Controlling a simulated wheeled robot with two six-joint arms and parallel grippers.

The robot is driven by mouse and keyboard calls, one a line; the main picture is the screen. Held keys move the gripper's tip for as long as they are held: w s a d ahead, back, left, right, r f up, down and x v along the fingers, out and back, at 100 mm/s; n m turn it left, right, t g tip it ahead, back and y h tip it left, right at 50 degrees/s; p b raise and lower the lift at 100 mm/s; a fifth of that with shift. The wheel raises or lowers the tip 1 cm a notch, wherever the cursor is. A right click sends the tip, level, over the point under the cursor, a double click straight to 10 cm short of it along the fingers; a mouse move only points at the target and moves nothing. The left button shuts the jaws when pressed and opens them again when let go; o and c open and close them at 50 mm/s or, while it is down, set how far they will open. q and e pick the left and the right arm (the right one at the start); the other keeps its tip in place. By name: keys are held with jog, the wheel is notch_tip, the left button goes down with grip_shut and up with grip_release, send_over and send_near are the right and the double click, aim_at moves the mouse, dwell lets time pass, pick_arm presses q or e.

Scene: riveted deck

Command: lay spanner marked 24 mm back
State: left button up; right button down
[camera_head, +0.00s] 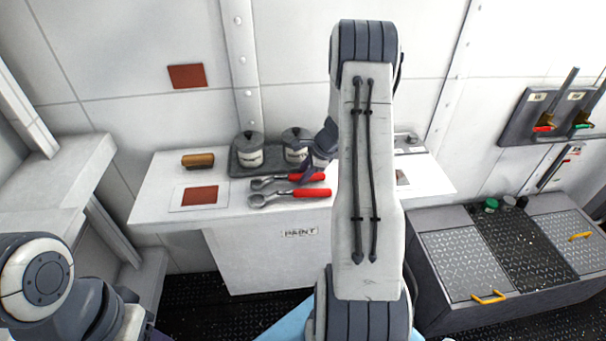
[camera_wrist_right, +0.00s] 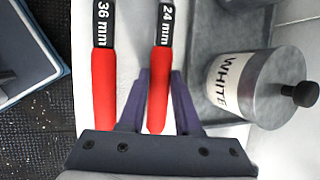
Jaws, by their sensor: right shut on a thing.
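The 24 mm spanner (camera_wrist_right: 159,85) has a red handle with a black "24 mm" band. In the head view this spanner (camera_head: 262,183) is the one nearer the tins, its grey jaw pointing left. My right gripper (camera_wrist_right: 158,90) is shut on its handle, one finger on each side; it also shows in the head view (camera_head: 312,174), partly hidden by my arm. Whether the spanner touches the counter, I cannot tell. The 36 mm spanner (camera_wrist_right: 103,85) lies parallel beside it, nearer the counter's front edge (camera_head: 312,193). My left arm shows at lower left, its gripper out of view.
The white counter (camera_head: 160,180) holds a tray (camera_head: 238,170) with two lidded tins, one marked WHITE (camera_wrist_right: 255,85). A brown object (camera_head: 198,160) and a red-brown swatch card (camera_head: 200,196) lie left, with clear counter between. A grey chest (camera_head: 450,235) stands right.

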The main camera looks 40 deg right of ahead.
jog(key=c, duration=0.5)
grip_release()
jog(key=v, duration=1)
jog(key=s+a+r+n+g+y, duration=0.1)
jog(key=s+a+r+n+g, duration=0.15)
jog(key=a+n, duration=0.8)
jog(key=s+a+r+n+g, duration=0.1)
jog(key=a+r+n, duration=0.3)
jog(key=a, duration=1.4)
jog(key=s+a+n, duration=0.4)
jog(key=s+n, duration=0.1)
jog(key=s, duration=0.1)
jog(key=s+a+n+g+h, duration=0.1)
jog(key=s+a+n, duration=0.2)
jog(key=s+n, duration=0.3)
jog(key=s+a+n+h, duration=0.1)
jog(key=s+a+n, duration=0.3)
jog(key=s+n, duration=0.2)
jog(key=shift+s+a+r+b, duration=0.15)
jog(key=shift+s+r, duration=0.05)
jog(key=shift+s, duration=0.3)
jog(key=shift+s+a+r+b, duration=0.15)
jog(key=shift+s+a, duration=0.05)
jog(key=shift+s, duration=0.35)
